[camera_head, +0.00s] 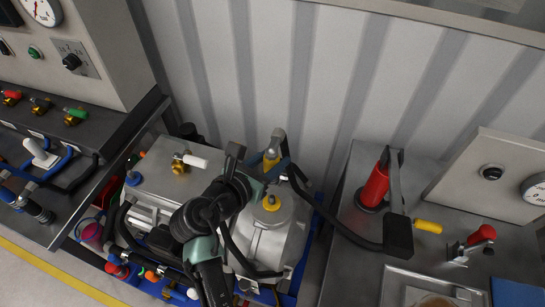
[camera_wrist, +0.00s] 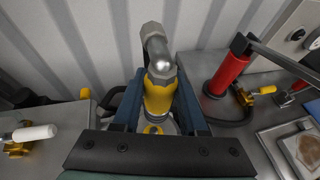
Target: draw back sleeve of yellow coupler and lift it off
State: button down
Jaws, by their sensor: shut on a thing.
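The yellow coupler (camera_wrist: 158,98) stands between my gripper's two blue-grey fingers in the wrist view. A grey metal elbow fitting (camera_wrist: 156,48) sits on top of it. The coupler (camera_head: 271,162) also shows in the head view, partly behind my gripper (camera_head: 277,170), at the back of the grey drive unit housing (camera_head: 285,228). My gripper is shut on the coupler, one finger on each side. A yellow part (camera_wrist: 153,130) shows just below it on the housing. The coupler's lower end and its seat are partly hidden, so I cannot tell whether the sleeve is drawn back.
A white-handled valve (camera_head: 188,161) stands to the left. A black hose (camera_head: 335,225) runs right from the coupler area towards a bench with a red cylinder (camera_head: 375,186). A ribbed wall (camera_head: 330,70) rises close behind.

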aim_at(280, 137)
jog(key=shift+r+p, duration=0.45)
jog(key=shift+p, duration=0.1)
jog(key=shift+r+p, duration=2.3)
jog(key=shift+p, duration=0.55)
